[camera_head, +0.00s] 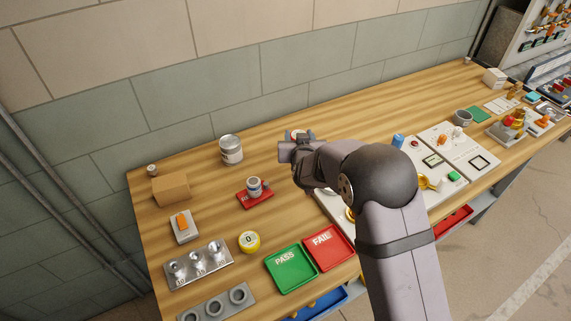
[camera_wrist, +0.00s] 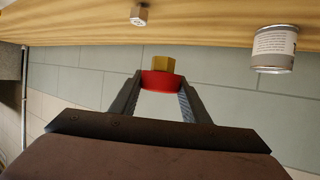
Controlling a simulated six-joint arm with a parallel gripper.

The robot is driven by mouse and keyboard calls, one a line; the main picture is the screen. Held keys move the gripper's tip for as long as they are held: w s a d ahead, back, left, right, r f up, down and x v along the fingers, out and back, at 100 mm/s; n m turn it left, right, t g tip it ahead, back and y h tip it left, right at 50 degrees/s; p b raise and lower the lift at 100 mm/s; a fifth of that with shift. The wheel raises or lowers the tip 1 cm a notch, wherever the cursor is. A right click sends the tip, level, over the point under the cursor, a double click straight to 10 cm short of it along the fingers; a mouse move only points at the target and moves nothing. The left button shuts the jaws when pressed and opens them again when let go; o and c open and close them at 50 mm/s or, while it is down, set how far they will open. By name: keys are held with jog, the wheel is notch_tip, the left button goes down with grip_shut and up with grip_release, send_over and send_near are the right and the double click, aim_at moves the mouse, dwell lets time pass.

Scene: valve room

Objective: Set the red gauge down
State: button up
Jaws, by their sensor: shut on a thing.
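My gripper (camera_wrist: 160,92) is shut on the red gauge (camera_wrist: 161,81), a round red body with a brass hex fitting (camera_wrist: 163,64). In the wrist view, which shows the bench at the top, the gauge stands out against the wall. The fitting points toward the bench, and I see no contact between them. In the head view my gripper (camera_head: 297,145) is over the back middle of the bench, and a small red and white part of the gauge (camera_head: 294,133) shows behind it. My arm hides most of the rest.
A grey can (camera_head: 231,149) stands left of my gripper. A yellow gauge (camera_head: 249,241), a green PASS tray (camera_head: 307,281) and a red FAIL tray (camera_head: 343,255) are nearer. Bare wood (camera_head: 270,158) lies left of my gripper.

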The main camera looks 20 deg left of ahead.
jog(key=shift+w+a+r+n+y, duration=0.1)
jog(key=shift+a+r+n+y, duration=0.1)
jog(key=shift+a+r, duration=0.3)
jog(key=shift+w+a+r+n+y, duration=0.1)
jog(key=shift+a+r+n+y, duration=0.15)
jog(key=shift+a, duration=0.45)
jog(key=shift+s+a+f, duration=0.25)
jog(key=shift+a, duration=0.2)
jog(key=shift+s+a+f, duration=0.25)
jog(key=shift+a, duration=0.15)
jog(key=shift+d, duration=0.1)
jog(key=shift+f+p, duration=0.95)
jog(key=shift+f, duration=1.95)
jog(key=shift+f, duration=0.1)
jog(key=shift+f+p, duration=0.65)
jog(key=shift+f, duration=1.3)
jog(key=shift+f, duration=0.15)
